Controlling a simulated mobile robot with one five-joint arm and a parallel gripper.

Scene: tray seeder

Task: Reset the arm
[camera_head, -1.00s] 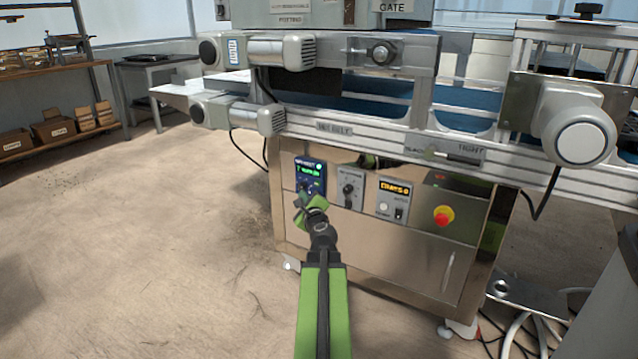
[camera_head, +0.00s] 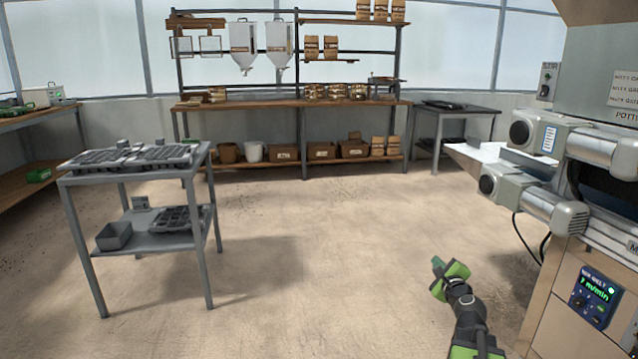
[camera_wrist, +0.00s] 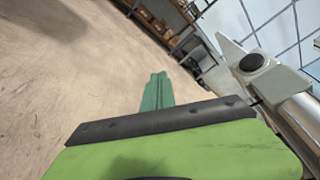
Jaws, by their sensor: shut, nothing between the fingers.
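My arm reaches up from the lower right in the head view. My gripper (camera_head: 438,264) is at its end, over open floor to the left of the seeder machine (camera_head: 565,265). In the wrist view the green fingers of my gripper (camera_wrist: 157,92) lie together with nothing between them. They point toward the floor and the far shelf. The gripper stands apart from the machine's panel, whose blue display (camera_head: 595,290) reads 7 m/min.
A grey cart (camera_head: 130,178) with seed trays stands at the left. A wooden workbench (camera_head: 290,104) with hoppers and boxes is along the back wall. A dark side table (camera_head: 455,110) stands near the machine. The floor (camera_head: 330,250) between is clear.

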